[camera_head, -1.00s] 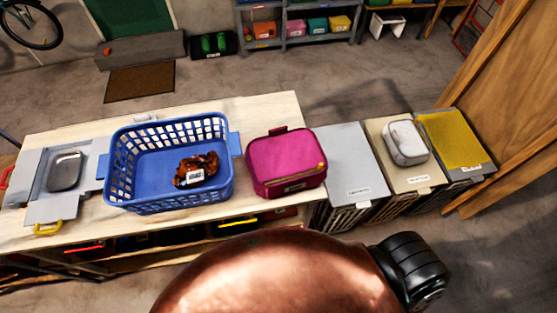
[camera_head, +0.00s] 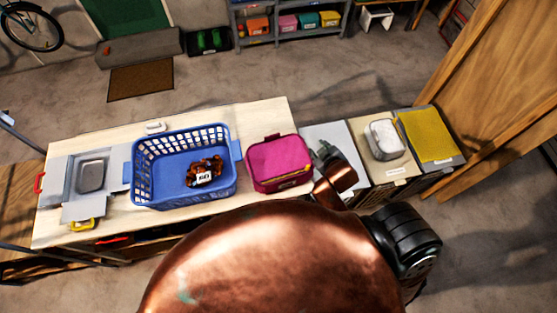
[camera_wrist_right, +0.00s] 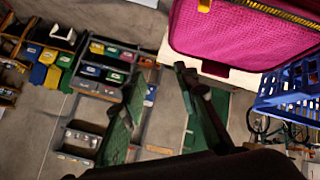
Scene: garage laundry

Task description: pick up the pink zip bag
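The pink zip bag (camera_head: 277,162) stands upright on the right end of the wooden table, with a yellow zip along its side. It also shows close up at the top right of the right wrist view (camera_wrist_right: 245,35). My right gripper (camera_head: 325,153) is just right of the bag, over the grey lid, apart from the bag as far as I can see. In the right wrist view its two fingers (camera_wrist_right: 163,105) are spread with nothing between them. My left gripper is not in view.
A blue basket (camera_head: 142,179) holding a brown packet (camera_head: 205,171) stands close left of the bag. Right of the table are lidded bins, with a white case (camera_head: 384,139) on the beige one and yellow cloth (camera_head: 431,135) on the grey one. A wooden door stands at far right.

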